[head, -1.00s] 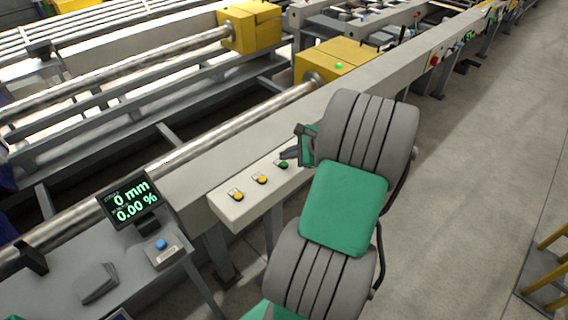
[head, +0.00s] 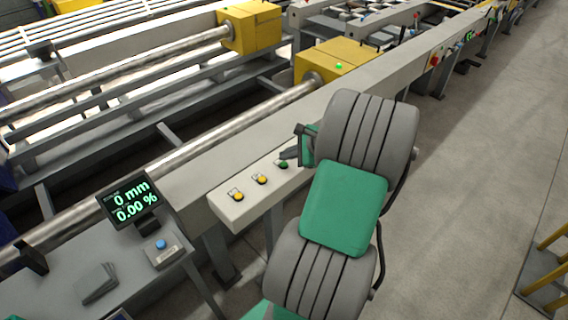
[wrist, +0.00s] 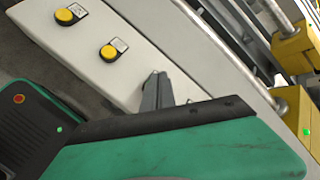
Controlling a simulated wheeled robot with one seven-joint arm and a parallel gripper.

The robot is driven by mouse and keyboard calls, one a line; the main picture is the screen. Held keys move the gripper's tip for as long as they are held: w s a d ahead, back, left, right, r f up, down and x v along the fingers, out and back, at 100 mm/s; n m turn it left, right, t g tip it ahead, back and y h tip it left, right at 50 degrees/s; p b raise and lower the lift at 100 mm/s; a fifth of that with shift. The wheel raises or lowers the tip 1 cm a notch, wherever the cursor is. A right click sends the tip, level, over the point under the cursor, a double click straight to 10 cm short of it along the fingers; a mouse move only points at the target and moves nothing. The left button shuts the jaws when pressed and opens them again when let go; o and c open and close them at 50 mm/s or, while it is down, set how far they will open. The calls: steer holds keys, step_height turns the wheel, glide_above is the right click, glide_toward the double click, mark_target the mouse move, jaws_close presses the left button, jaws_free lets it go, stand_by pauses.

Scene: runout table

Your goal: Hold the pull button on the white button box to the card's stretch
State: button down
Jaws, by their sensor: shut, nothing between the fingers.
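The white button box (head: 222,207) juts from the long beam in the head view, with two yellow buttons (head: 238,197) and a green button (head: 283,164) in a row. My gripper (head: 288,154) is shut and empty, its tips at the green button. In the wrist view the closed fingers (wrist: 156,92) point down at the box top and hide the green button; whether they touch it I cannot tell. The yellow buttons (wrist: 109,51) have small labels, too small to read. The display (head: 131,203) reads 0 mm and 0.00 %. I cannot make out a card with a stretch value.
A small box with a blue button (head: 161,244) and a stack of grey plates (head: 97,283) lie on the grey table at the lower left. A yellow head (head: 338,62) with a lit green lamp stands behind the beam.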

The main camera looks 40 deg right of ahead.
steer(key=shift+f, duration=0.15)
steer(key=shift+f, duration=0.25)
steer(key=shift+f, duration=0.5)
stand_by(7.1)
